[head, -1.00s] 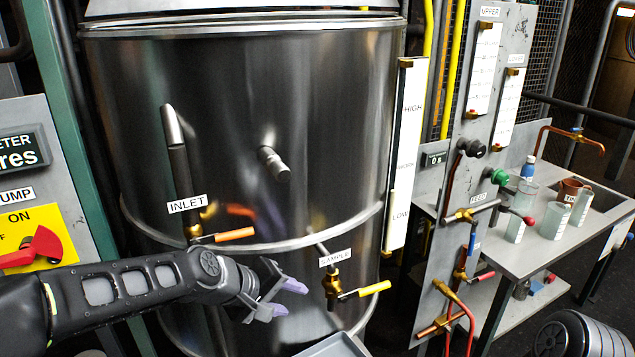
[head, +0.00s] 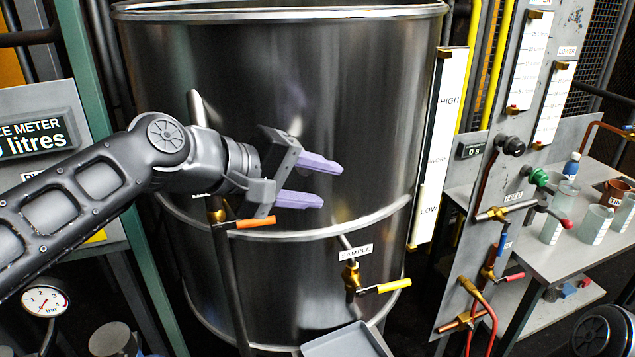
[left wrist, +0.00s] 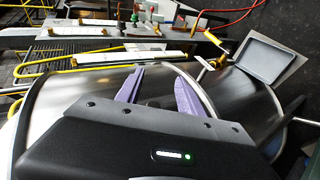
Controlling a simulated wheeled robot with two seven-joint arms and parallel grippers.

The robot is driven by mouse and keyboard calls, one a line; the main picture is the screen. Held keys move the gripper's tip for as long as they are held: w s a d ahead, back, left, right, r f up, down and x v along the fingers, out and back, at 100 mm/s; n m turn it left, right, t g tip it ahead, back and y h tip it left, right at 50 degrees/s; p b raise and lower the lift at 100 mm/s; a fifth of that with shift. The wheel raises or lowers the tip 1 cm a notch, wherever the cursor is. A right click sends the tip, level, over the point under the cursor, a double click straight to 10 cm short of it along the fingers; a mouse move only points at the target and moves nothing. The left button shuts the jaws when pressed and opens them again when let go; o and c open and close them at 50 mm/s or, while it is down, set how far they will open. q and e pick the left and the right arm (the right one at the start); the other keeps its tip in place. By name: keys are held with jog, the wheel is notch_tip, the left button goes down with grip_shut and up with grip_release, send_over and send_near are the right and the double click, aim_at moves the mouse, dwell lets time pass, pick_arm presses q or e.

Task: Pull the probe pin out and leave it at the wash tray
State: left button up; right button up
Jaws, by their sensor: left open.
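My left gripper (head: 331,184) is open with purple fingers in front of the steel tank (head: 375,120), above the sample valve. The probe pin, a short metal stub on the tank wall in the earlier head view, is now hidden behind this gripper. I cannot tell whether they touch. A shallow grey tray (head: 340,345), likely the wash tray, is at the bottom of the head view, below the sample valve. The tray also shows at upper right in the left wrist view (left wrist: 268,58). My right gripper is out of view.
The orange-handled inlet valve (head: 250,224) is just below my left gripper. The yellow-handled sample valve (head: 385,286) sticks out lower right. A gauge panel (head: 480,220) and a bench (head: 540,240) with beakers stand to the right.

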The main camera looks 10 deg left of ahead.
pick_arm(q)
jog(key=shift+w+a+p, duration=0.15)
jog(key=shift+w+a, duration=0.45)
jog(key=shift+w, duration=0.35)
jog(key=shift+w+a+p, duration=0.15)
jog(key=shift+w+a, duration=0.45)
jog(key=shift+w, duration=0.35)
jog(key=shift+w+a+p, duration=0.15)
jog(key=shift+w+a, duration=0.45)
jog(key=shift+w, duration=0.35)
grip_shut()
